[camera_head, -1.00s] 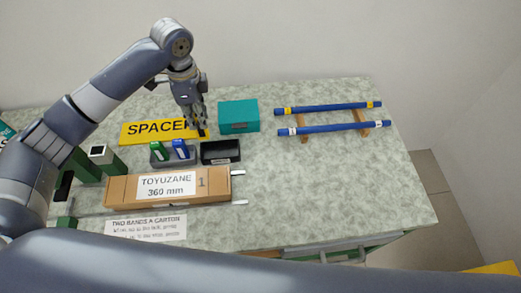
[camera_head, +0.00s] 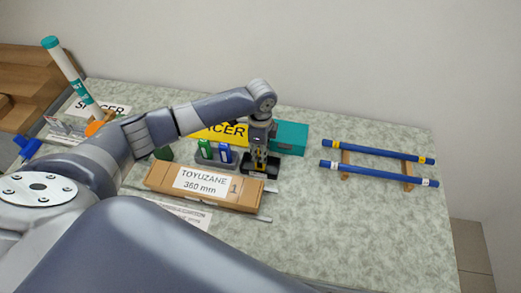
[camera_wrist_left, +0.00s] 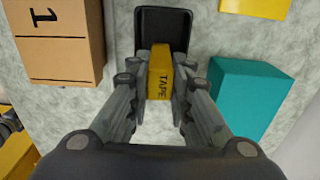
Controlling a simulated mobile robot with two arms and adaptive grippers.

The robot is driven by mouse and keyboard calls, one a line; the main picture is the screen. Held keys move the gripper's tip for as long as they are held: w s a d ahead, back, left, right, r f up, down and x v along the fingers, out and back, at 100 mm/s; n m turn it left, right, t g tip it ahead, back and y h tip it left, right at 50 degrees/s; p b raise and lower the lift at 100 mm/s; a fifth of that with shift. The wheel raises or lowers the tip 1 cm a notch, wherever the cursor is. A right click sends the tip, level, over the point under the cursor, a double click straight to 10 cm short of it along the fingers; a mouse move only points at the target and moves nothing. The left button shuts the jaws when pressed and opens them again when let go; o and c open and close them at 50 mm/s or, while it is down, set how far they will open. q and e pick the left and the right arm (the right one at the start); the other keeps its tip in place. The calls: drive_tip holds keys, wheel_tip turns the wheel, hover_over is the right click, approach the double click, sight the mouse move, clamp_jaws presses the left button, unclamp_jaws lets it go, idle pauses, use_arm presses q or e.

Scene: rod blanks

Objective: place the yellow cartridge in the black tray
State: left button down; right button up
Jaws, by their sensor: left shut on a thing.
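The yellow cartridge (camera_wrist_left: 159,82), marked TAPE, is held upright between the fingers of my left gripper (camera_wrist_left: 160,62) in the left wrist view. In the head view my left gripper (camera_head: 260,162) points down over the black tray (camera_head: 274,168), and a bit of yellow (camera_head: 260,158) shows between its fingers. In the wrist view the black tray (camera_wrist_left: 163,22) lies just beyond the cartridge, its near edge partly hidden by the fingers. I cannot tell whether the cartridge touches the tray.
A grey holder (camera_head: 203,159) with a green and a blue cartridge stands left of the tray. A teal box (camera_head: 291,138) stands behind right, and a cardboard carton (camera_head: 160,178) lies in front. Two blue rods (camera_head: 375,151) rest on supports at right. The table's right front is clear.

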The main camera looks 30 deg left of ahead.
use_arm(q)
drive_tip(key=shift+f, duration=0.1)
drive_tip(key=shift+f, duration=0.1)
drive_tip(key=c, duration=1.5)
unclamp_jaws()
drive_tip(key=shift+o, duration=0.2)
drive_tip(key=shift+w+r, duration=0.1)
drive_tip(key=shift+r, duration=0.35)
wheel_tip(320, 180, up, 11)
drive_tip(key=b, duration=0.1)
drive_tip(key=shift+r+b, duration=0.2)
drive_tip(key=shift+b, duration=0.2)
drive_tip(key=shift+f, duration=0.1)
